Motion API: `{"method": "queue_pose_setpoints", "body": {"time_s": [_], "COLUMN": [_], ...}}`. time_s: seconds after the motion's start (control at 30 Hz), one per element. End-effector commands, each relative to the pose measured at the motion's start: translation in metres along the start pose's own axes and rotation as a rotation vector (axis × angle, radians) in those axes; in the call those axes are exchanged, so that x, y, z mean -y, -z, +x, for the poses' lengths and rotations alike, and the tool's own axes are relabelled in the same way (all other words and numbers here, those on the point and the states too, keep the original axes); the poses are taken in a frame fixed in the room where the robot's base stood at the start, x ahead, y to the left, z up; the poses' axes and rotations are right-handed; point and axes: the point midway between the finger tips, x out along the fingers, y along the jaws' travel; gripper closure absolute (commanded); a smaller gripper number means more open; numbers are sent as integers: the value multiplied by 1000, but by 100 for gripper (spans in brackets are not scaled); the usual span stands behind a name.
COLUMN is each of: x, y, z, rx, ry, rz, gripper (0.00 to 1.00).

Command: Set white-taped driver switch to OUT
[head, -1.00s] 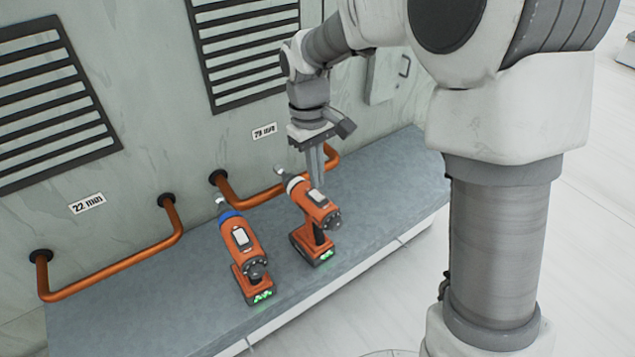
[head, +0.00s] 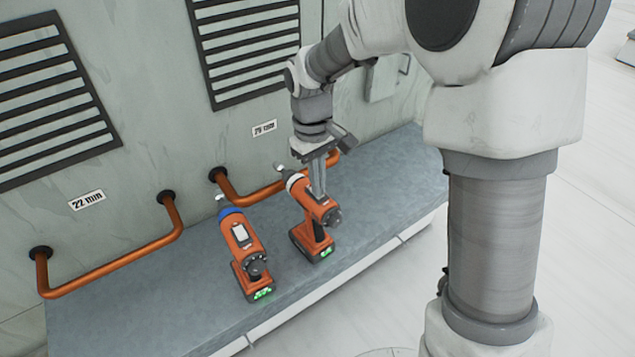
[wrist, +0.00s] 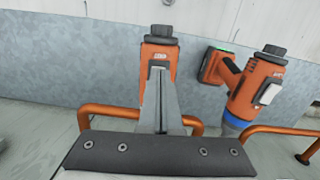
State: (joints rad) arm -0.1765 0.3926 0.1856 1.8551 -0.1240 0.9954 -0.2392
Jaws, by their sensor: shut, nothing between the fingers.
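The white-taped driver (head: 315,209) is orange, with a white band near its nose, and stands on the grey ledge at the right of the pair. My gripper (head: 318,193) is shut and empty, its fingers pointing down over the top of this driver. In the wrist view the fingers (wrist: 160,92) cover the middle of the white-taped driver (wrist: 158,54). Its switch is hidden behind them, and I cannot tell whether the tips touch it. The blue-taped driver (head: 243,246) stands to the left with a pale switch on top; it also shows in the wrist view (wrist: 255,85).
Labels "22 mm" (head: 87,201) and another (head: 264,129) mark the wall below slatted vents. The ledge right of the white-taped driver is clear.

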Motion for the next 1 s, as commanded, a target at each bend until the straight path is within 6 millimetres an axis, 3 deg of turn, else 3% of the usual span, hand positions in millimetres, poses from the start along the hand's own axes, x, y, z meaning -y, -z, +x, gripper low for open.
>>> {"method": "queue_pose_setpoints", "body": {"time_s": [0.1,0.8,1.0], "x": [1,2,2], "y": [-4,13,12], "z": [9,7,-4], "rx": [19,16,14], "ry": [7,9,8], "rz": [0,-1,-1], "gripper": [100,100,100]}}
